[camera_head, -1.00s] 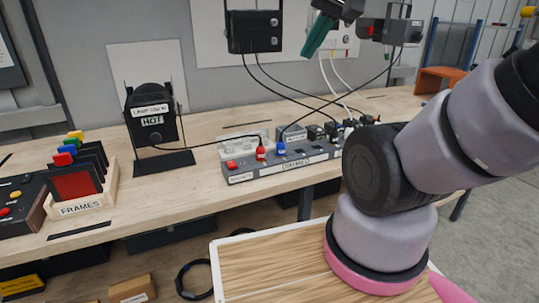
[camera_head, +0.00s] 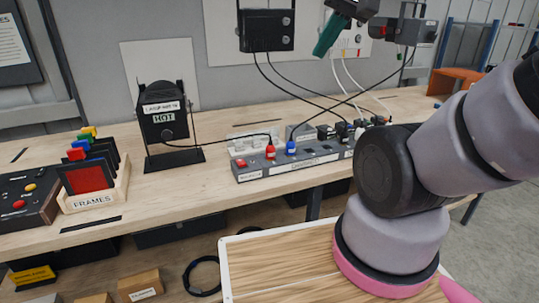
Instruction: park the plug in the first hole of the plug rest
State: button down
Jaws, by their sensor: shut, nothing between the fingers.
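My gripper (camera_head: 328,36) has teal fingers and hangs in the air at the top, in front of the wall and above the bench. Its fingers are shut and empty. Below it on the bench is a long grey power strip (camera_head: 318,161). A red plug (camera_head: 270,152) and a blue plug (camera_head: 291,148) stand upright in it, with several black plugs (camera_head: 342,131) toward its right end. I cannot tell which plug the task means. A pale block (camera_head: 240,143) stands behind the strip; I cannot tell whether it is the plug rest. My arm hides the strip's right end.
A black lamp (camera_head: 165,112) marked HOT stands left of the strip, with a cord running to the strip. Dark cables hang from a wall box (camera_head: 266,30) above the strip. A frames rack (camera_head: 95,198) and a button box (camera_head: 20,200) are at far left.

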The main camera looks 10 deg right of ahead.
jog(key=c, duration=0.9)
grip_release()
jog(key=shift+w, duration=0.15)
jog(key=o, duration=0.5)
jog(key=shift+w+f+n+g, duration=0.2)
jog(key=shift+w+n+g, duration=0.15)
jog(key=shift+n, duration=0.25)
jog(key=n+g+h, duration=0.2)
jog(key=n+g, duration=0.5)
jog(key=n, duration=1.8)
send_over(270, 145)
jog(key=shift+t, duration=0.25)
jog(key=f, duration=2.3)
jog(key=shift+d, duration=0.2)
jog(key=shift+w+a+f+n, duration=0.1)
jog(key=shift+f+n, duration=0.3)
jog(key=shift+f, duration=0.15)
notch_tip(270, 145, down, 10)
jog(key=shift+r, duration=0.1)
